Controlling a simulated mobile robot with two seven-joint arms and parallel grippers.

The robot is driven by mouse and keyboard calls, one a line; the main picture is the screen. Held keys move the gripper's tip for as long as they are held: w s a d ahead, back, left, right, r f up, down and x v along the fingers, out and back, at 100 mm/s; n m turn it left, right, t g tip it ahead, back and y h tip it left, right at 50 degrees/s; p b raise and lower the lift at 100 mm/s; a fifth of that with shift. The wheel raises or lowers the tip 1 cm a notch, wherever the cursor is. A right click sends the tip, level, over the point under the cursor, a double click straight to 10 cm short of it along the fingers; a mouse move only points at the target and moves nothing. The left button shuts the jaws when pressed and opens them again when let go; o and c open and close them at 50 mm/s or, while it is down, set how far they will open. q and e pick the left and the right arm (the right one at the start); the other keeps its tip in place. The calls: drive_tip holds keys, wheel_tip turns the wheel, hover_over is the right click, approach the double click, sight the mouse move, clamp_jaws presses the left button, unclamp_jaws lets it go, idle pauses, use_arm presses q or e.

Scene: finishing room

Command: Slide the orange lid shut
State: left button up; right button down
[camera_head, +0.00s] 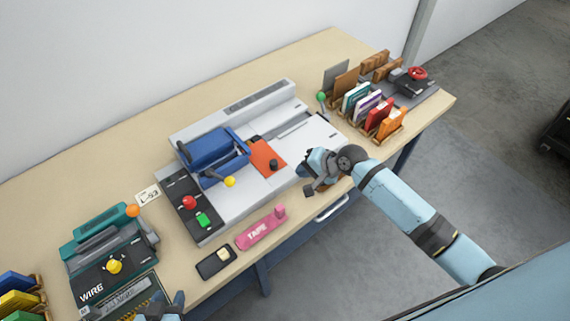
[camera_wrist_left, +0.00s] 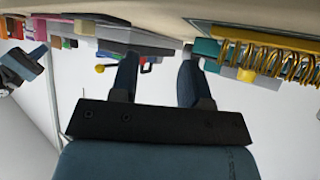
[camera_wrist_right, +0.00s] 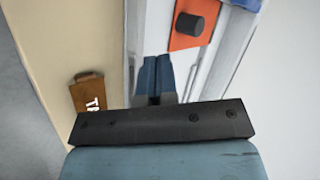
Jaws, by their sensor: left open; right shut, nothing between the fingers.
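The orange lid (camera_head: 264,159) is a flat plate with a dark round knob (camera_head: 273,165). It lies on the grey-white machine (camera_head: 228,202), to the right of the blue block with the yellow knob (camera_head: 213,155). The lid also shows in the right wrist view (camera_wrist_right: 188,37), knob up, beyond the fingers. My right gripper (camera_head: 308,190) is shut and empty near the machine's front right edge, apart from the lid; its fingers show together in the right wrist view (camera_wrist_right: 155,80). My left gripper (camera_wrist_left: 160,80) is open and empty; the head view shows only part of it at the bottom edge.
A pink tape holder (camera_head: 260,231) and a black box (camera_head: 216,262) lie in front of the machine. A green wire binder (camera_head: 108,250) stands at left. Racks of coloured cards (camera_head: 372,105) stand at back right. A slot (camera_head: 292,126) runs right of the lid.

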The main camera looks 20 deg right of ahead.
sight(278, 167)
use_arm(q)
drive_tip(key=shift+a+r+p, duration=0.15)
drive_tip(key=shift+r+p, duration=0.25)
drive_tip(key=shift+r, duration=0.05)
use_arm(e)
drive_tip(key=w+a, duration=0.1)
drive_tip(key=w+a+f, duration=0.1)
drive_tip(key=w+a, duration=0.1)
drive_tip(key=shift+f, duration=0.2)
use_arm(q)
drive_tip(key=shift+a, duration=0.1)
use_arm(e)
drive_tip(key=shift+w+a+f, duration=0.1)
drive_tip(key=shift+w+a, duration=0.35)
drive_tip(key=shift+a, duration=0.1)
